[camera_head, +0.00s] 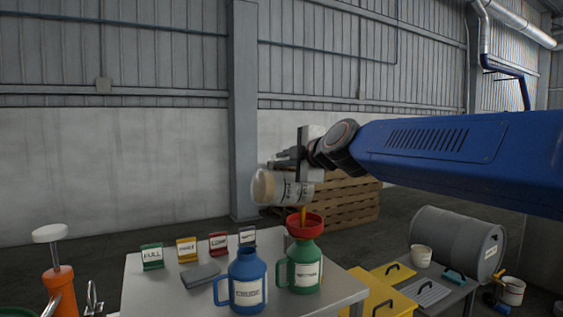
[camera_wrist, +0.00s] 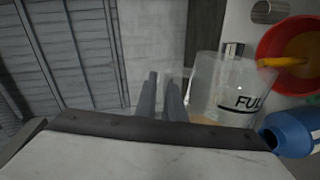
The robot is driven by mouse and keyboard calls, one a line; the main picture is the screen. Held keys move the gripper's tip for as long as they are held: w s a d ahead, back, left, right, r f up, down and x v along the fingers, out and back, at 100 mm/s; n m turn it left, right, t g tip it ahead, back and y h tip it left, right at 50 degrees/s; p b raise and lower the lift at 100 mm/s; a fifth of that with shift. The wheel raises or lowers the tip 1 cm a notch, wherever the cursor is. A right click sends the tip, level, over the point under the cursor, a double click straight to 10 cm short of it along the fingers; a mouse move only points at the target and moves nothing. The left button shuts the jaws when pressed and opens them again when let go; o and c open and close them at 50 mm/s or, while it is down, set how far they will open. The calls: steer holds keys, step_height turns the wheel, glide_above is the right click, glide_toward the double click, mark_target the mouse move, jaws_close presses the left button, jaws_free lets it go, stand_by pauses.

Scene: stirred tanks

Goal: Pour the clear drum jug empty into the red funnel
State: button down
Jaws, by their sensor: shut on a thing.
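My gripper (camera_head: 301,158) is shut on the clear drum jug (camera_head: 280,189) and holds it tipped almost onto its side, above the red funnel (camera_head: 304,228). The funnel sits in the mouth of a green jug (camera_head: 299,272) with a white label. A yellow-orange stream falls from the clear jug into the funnel. In the wrist view my gripper (camera_wrist: 162,92) is beside the clear jug (camera_wrist: 220,80), which bears a "FULL" mark. The red funnel (camera_wrist: 266,48) holds yellow-orange liquid there. Some tan liquid shows in the clear jug; how much is unclear.
A blue jug (camera_head: 246,283) stands left of the green jug on the light table (camera_head: 150,295). Several label signs (camera_head: 187,250) and a grey block (camera_head: 201,276) are behind it. A lower bench at right holds yellow lids (camera_head: 381,299), a white bucket (camera_head: 420,256) and a grey drum (camera_head: 458,243).

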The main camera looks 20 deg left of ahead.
steer(key=shift+w+d+r+m, duration=0.3)
steer(key=shift+w+d+m, duration=0.1)
steer(key=shift+w, duration=0.05)
steer(key=shift+w+r, duration=0.1)
stand_by(2.4)
